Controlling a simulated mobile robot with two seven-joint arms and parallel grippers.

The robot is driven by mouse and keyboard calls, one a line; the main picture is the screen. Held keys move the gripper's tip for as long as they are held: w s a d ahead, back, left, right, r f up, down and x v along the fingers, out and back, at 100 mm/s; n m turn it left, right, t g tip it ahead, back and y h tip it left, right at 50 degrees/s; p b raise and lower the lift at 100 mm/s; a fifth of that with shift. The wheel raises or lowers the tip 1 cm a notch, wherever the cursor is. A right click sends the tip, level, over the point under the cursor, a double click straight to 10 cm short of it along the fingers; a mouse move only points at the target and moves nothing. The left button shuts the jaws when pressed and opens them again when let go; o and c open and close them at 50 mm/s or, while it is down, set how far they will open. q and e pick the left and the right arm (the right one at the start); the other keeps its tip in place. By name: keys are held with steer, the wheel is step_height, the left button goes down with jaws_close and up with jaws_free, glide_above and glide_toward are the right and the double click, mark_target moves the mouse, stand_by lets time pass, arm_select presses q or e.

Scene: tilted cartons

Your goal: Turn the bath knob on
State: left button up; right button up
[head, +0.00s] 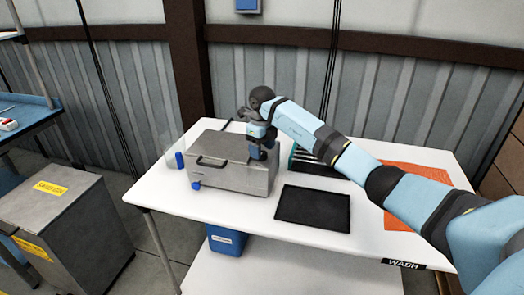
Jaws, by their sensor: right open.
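The bath is a grey metal box (235,163) with a dark handle (212,163) on the white table. A small blue knob (195,186) sits low on its front face, near the left corner. I cannot read the knob's setting. My right gripper (262,155) is open, pointing down at the right end of the box top. It is apart from the knob, and I cannot tell whether it touches the box. My left gripper is not in view.
A black mat (313,208) lies right of the box. Behind it is a dark rack (312,164). An orange mat (416,180) lies under my right arm. A blue cylinder (180,160) stands left of the box. The front strip of the white table (240,215) is clear.

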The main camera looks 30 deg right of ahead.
steer(key=shift+f, duration=0.7)
steer(key=c, duration=0.9)
